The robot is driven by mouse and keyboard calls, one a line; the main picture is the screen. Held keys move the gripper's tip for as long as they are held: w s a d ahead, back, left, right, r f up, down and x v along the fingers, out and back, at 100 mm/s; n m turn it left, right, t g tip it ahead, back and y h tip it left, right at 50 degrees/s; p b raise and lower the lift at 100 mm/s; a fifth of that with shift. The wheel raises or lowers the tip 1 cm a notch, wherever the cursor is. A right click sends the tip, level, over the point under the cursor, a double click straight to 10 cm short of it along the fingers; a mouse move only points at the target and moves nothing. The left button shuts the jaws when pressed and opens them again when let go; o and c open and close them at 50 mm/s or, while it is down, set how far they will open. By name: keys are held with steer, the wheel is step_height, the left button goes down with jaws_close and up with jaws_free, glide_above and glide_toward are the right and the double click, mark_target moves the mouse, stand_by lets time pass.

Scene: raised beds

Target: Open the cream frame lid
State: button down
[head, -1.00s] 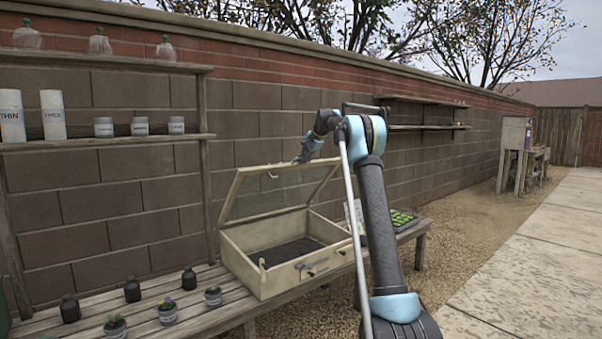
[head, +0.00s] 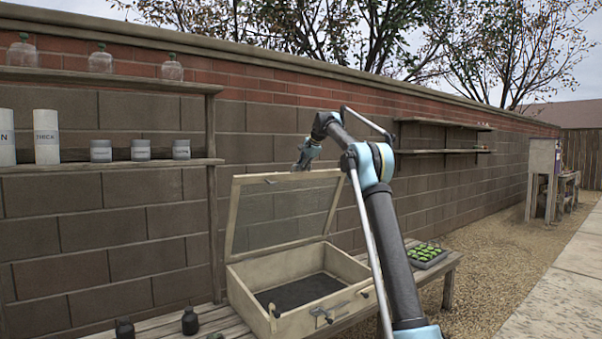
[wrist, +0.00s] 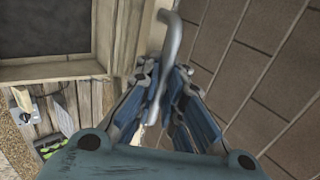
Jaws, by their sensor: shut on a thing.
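The cream cold frame is a low wooden box (head: 276,326) on the slatted bench, with dark matter inside. Its lid (head: 231,222), a cream border around a see-through pane, stands raised on its hinges at the back, close to upright. My gripper (head: 300,164) is at the lid's top edge in the head view. In the wrist view my gripper (wrist: 160,115) is shut on the grey bent metal handle (wrist: 172,42), which runs between the fingers. The lower end of the handle is hidden by the fingers. A dark latch (head: 322,314) shows on the box front.
A green seedling tray (head: 428,255) sits on the bench right of the box. Dark bottles (head: 190,322) stand at left. The block wall (head: 130,230) rises close behind the lid. Shelves (head: 110,167) hold jars and cans at left. Gravel lies right of the bench.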

steer(key=shift+w+d+r, duration=0.1)
steer(key=shift+w+d, duration=0.1)
steer(key=shift+d, duration=0.15)
steer(key=c, duration=1.8)
jaws_free()
steer(key=shift+d, duration=0.1)
steer(key=shift+o, duration=0.5)
steer(key=shift+s+a, duration=0.2)
steer(key=shift+a, duration=0.15)
steer(key=v, duration=1.2)
steer(key=shift+w, duration=0.1)
